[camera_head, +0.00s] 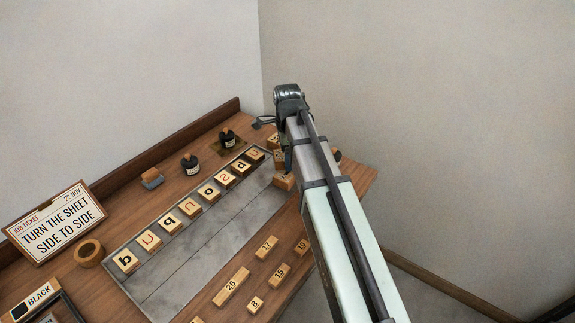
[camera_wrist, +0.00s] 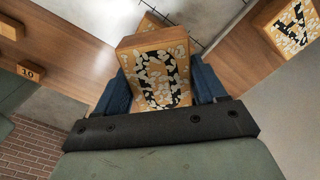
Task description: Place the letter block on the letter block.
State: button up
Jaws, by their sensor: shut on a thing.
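My gripper (camera_wrist: 158,82) has blue fingers closed on the two sides of a wooden letter block (camera_wrist: 155,62), whose pale speckled face carries a dark character. Another wooden block (camera_wrist: 150,22) shows partly behind the held one; I cannot tell whether they touch. A similar letter block (camera_wrist: 292,30) lies at the upper right of the wrist view. In the head view my arm hides most of the gripper, near a few blocks (camera_head: 283,182) at the tray's far right end.
A grey tray (camera_head: 205,245) holds a row of letter tiles (camera_head: 190,208) along its back. Number blocks (camera_head: 231,287) lie in front on the wooden table. Ink bottles (camera_head: 190,164), a job ticket sign (camera_head: 55,222) and a round wooden ring (camera_head: 89,252) stand behind or left.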

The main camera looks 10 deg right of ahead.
jog(key=shift+f, duration=2.05)
jog(key=shift+f, duration=0.1)
jog(key=o, duration=1.1)
notch_tip(320, 180, up, 12)
jog(key=shift+r, duration=0.15)
